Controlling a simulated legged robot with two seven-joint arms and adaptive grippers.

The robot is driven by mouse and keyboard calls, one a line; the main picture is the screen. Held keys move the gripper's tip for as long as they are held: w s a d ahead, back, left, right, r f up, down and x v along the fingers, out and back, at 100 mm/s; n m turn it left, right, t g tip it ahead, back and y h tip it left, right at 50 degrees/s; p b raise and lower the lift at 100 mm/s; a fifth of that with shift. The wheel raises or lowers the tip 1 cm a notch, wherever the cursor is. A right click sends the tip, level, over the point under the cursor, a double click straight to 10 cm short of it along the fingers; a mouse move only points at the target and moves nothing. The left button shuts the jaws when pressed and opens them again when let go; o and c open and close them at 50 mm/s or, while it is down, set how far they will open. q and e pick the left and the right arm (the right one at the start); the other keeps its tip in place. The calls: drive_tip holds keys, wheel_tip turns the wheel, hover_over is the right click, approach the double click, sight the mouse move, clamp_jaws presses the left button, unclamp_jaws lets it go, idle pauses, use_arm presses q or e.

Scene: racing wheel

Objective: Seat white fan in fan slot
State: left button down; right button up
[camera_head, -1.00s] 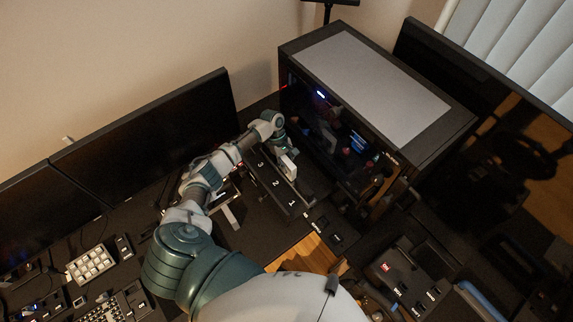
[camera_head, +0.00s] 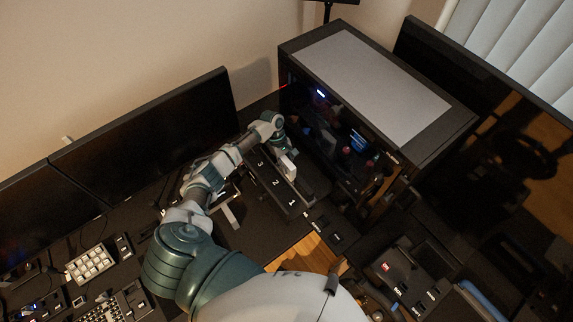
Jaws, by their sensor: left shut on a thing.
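The white fan (camera_head: 288,167) is a small pale block in front of the open side of the black computer case. My left gripper (camera_head: 284,154) is shut on the fan and holds it above a dark tray (camera_head: 270,184) with slots marked 1, 2 and 3. A small gap or contact between fan and tray cannot be told at this size. The fan slot is not clear to see. My right gripper is out of view.
The black case (camera_head: 298,50) with a grey top panel stands right behind the gripper. Monitors stand at the left (camera_head: 150,130) and right (camera_head: 500,130). A white keypad (camera_head: 90,264) and a dark control box (camera_head: 395,270) lie on the desk.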

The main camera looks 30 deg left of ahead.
use_arm(q)
drive_tip(key=shift+f+b, duration=0.35)
drive_tip(key=shift+f, duration=0.85)
drive_tip(key=c, duration=0.8)
unclamp_jaws()
drive_tip(key=shift+c, duration=0.2)
drive_tip(key=v, duration=1.2)
drive_tip(key=shift+w+a+f, duration=0.1)
drive_tip(key=shift+f, duration=0.05)
